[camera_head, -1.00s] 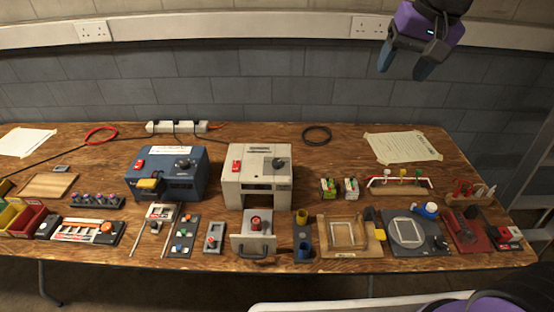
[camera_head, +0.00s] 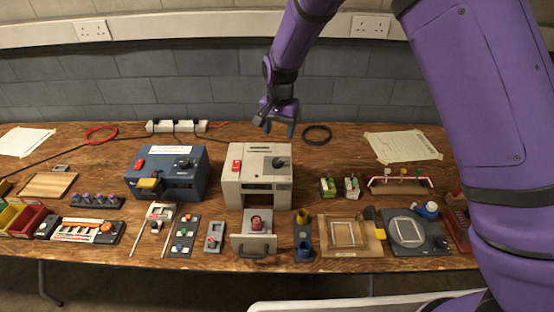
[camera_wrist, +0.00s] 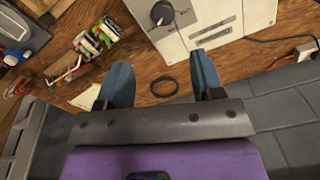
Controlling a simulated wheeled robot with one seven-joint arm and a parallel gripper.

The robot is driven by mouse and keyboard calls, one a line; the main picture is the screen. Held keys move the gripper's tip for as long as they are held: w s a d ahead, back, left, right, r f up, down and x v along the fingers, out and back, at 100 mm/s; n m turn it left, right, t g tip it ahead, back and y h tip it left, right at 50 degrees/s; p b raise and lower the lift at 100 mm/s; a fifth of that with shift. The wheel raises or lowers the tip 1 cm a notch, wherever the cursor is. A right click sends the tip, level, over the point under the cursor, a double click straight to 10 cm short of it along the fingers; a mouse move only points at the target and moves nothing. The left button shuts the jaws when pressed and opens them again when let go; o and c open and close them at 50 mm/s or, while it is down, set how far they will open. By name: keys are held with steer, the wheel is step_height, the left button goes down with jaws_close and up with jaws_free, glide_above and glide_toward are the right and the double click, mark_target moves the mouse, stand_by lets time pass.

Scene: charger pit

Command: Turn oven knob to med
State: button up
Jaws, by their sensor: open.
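The oven is a cream box (camera_head: 245,187) in the middle of the bench, with a dark round knob (camera_head: 279,163) on its top at the right and a red switch on its left. The knob also shows at the top of the wrist view (camera_wrist: 162,13), with a pale pointer mark on it; its labels are too small to read. My gripper (camera_head: 279,127) is open and empty above the back of the bench, behind the oven and apart from the knob. In the wrist view its two blue fingers (camera_wrist: 160,88) are spread, with only bench and a black cable ring beyond them.
A blue box (camera_head: 168,180) with a similar black knob stands left of the oven. An open drawer (camera_head: 253,240) juts out in front of the oven. The black cable ring (camera_head: 317,135) lies behind it to the right, on mostly clear wood.

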mark_target(277, 161)
steer(key=f, duration=1.2)
steer(key=shift+a, duration=0.35)
steer(key=c, duration=0.9)
